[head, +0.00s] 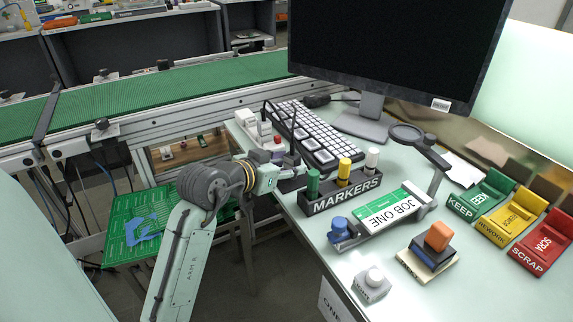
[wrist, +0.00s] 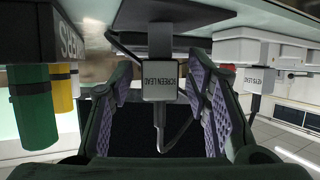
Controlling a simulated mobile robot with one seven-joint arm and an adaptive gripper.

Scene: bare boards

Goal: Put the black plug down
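In the wrist view, which looks upside down, a dark plug (wrist: 160,40) with a pale tag (wrist: 160,88) reading SCREEN LEAD stands against the desk surface. My gripper (wrist: 158,72) has its two purple-padded fingers on either side of the tag. A gap shows between each pad and the tag, so the gripper looks open around it. A black cord curves from the plug area. In the head view my gripper (head: 295,169) is low at the desk's left edge, beside the marker holder; the plug cannot be made out there.
The MARKERS holder (head: 345,194) stands just right of my gripper. A white power strip (head: 256,128) lies behind it, with the keyboard (head: 300,135) alongside. A second tag reading KEYS LEAD (wrist: 261,80) hangs at the right of the wrist view.

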